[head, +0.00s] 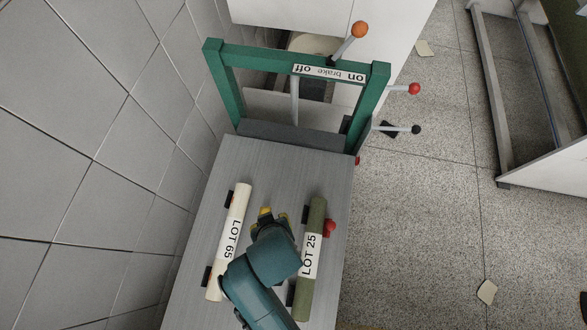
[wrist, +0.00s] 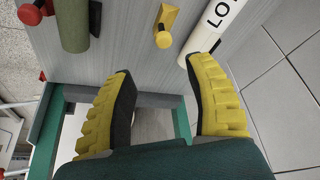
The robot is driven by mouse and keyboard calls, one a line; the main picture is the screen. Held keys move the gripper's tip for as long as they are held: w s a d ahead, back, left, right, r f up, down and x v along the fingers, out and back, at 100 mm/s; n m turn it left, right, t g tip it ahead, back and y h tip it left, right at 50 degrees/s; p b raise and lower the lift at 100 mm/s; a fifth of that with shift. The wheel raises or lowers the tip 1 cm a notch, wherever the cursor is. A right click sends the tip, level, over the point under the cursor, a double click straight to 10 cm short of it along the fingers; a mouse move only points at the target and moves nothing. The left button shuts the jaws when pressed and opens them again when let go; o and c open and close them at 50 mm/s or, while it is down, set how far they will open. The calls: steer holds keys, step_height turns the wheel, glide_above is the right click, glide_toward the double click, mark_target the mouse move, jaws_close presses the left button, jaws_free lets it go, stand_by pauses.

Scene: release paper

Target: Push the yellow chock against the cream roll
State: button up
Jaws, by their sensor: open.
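The cream roll (head: 241,201), labelled LOT 65, lies lengthwise on the left of the grey table (head: 270,160). Its end shows at upper right in the wrist view (wrist: 211,42). The yellow chock (wrist: 168,17), with a round yellow knob, sits on the table beside the cream roll, with a narrow gap between them. In the head view my arm seems to hide it. My gripper (head: 273,217) is over the table between the two rolls. Its yellow-padded fingers (wrist: 160,70) are spread and empty, and the chock appears beyond their tips.
A green roll (head: 316,210), labelled LOT 25, lies on the right, with a red chock (head: 330,227) on its outer side. Dark stops (head: 228,198) flank the rolls. A green frame (head: 225,85) with a brake sign (head: 330,73) and levers stands at the far end. A tiled wall is left.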

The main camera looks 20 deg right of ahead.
steer(key=b+x, duration=0.1)
steer(key=x, duration=0.7)
steer(key=b+x, duration=0.2)
steer(key=x, duration=0.6)
steer(key=shift+w+a+f, duration=0.2)
steer(key=shift+f, duration=0.05)
steer(key=shift+r, duration=0.1)
jaws_close()
